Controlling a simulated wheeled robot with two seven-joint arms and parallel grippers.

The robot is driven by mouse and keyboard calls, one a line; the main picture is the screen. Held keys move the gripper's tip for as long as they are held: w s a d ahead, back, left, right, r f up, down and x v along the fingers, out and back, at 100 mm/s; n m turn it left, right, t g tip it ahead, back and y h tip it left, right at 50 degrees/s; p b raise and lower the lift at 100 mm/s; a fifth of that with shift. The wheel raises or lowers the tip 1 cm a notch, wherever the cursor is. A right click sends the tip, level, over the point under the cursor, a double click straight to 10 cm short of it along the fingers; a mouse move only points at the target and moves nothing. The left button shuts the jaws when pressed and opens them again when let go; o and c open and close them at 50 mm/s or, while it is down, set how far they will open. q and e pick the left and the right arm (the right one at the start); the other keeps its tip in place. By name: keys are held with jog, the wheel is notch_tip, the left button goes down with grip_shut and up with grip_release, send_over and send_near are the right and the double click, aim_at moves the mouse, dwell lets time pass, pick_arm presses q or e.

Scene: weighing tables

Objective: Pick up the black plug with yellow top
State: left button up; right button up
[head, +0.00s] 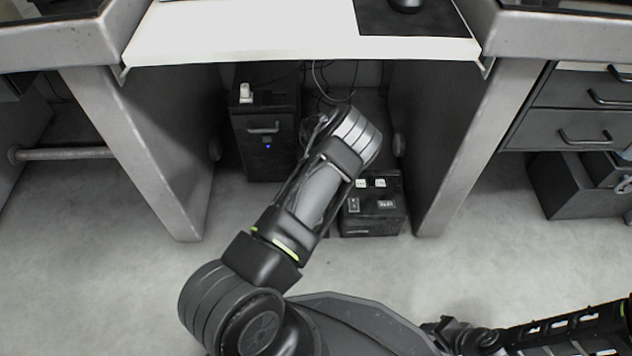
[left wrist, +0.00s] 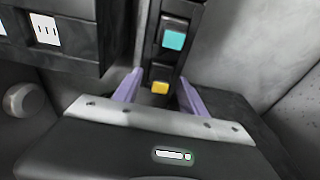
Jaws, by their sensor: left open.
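The black plug with yellow top (left wrist: 160,88) shows in the left wrist view, its yellow face in a dark upright strip. My left gripper (left wrist: 160,92) is open, with one purple finger on each side of the yellow top. I cannot tell whether the fingers touch it. The plug's lower part is hidden by the gripper body. In the head view, my left arm reaches under the desk and hides its gripper and the plug. My right gripper (head: 462,334) is at the bottom right of the head view, away from the desk; its jaws are unclear.
A teal switch (left wrist: 174,39) sits above the plug. A dark box with white sockets (head: 372,218) stands right of my left forearm, and a black computer case (head: 265,152) stands left. Desk side panels (head: 455,150) bound the space. The white desktop (head: 250,35) hangs above.

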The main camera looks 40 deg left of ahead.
dwell(0.6)
pick_arm(q)
grip_shut()
dwell(0.3)
